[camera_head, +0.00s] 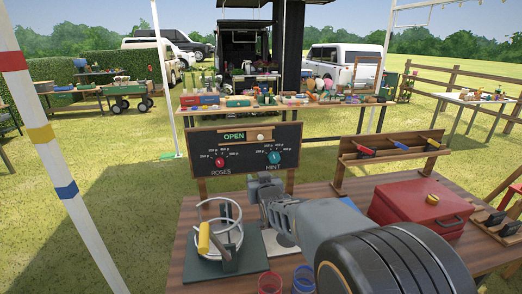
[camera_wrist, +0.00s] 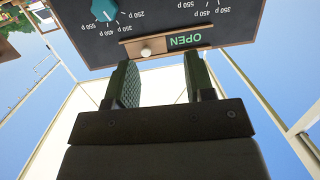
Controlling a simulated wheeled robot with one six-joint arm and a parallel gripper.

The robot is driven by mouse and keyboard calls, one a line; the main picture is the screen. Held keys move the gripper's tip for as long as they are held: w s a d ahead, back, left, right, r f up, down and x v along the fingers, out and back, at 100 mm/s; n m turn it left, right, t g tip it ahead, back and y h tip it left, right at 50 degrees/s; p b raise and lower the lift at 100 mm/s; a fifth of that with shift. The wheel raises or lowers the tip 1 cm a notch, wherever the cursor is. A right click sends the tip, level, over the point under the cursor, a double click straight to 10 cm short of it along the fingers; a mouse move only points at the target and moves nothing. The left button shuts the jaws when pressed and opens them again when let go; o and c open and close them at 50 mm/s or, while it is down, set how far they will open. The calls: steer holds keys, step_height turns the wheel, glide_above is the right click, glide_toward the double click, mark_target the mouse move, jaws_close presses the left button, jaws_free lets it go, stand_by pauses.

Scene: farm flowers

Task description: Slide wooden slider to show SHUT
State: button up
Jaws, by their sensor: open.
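The chalkboard sign (camera_head: 205,142) stands upright at the back of the table and its small window reads OPEN (camera_head: 234,137). The wooden slider (camera_head: 251,131) with a pale round knob (camera_head: 260,137) is at the right of that word. In the wrist view the sign is upside down, with the slider (camera_wrist: 132,50) and its knob (camera_wrist: 146,52) left of OPEN (camera_wrist: 184,41). My gripper (camera_head: 263,180) is below the board, in front of it. Its two fingers are apart and empty in the wrist view (camera_wrist: 162,80), pointing toward the knob and apart from it.
The sign also bears a red ROSES dial (camera_head: 220,162) and a teal MINT dial (camera_head: 274,157). A wire coil on a dark stand (camera_head: 222,240) is left of my arm. A red box (camera_head: 415,205) and a tool rack (camera_head: 395,150) are to the right.

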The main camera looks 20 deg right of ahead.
mark_target(261, 138)
steer(key=w+d+r+t, duration=0.2)
steer(key=w, duration=0.3)
steer(key=w+d+r+t+h, duration=0.1)
steer(key=w+d+t, duration=0.1)
steer(key=w, duration=0.3)
steer(key=w+d+r+t+h+p, duration=0.1)
steer(key=w+d+r+t, duration=0.1)
steer(key=w, duration=0.4)
steer(key=shift+d+r+m, duration=0.3)
steer(key=shift+d+m, duration=0.1)
steer(key=shift+d, duration=0.25)
steer(key=shift+c, duration=0.3)
jaws_close()
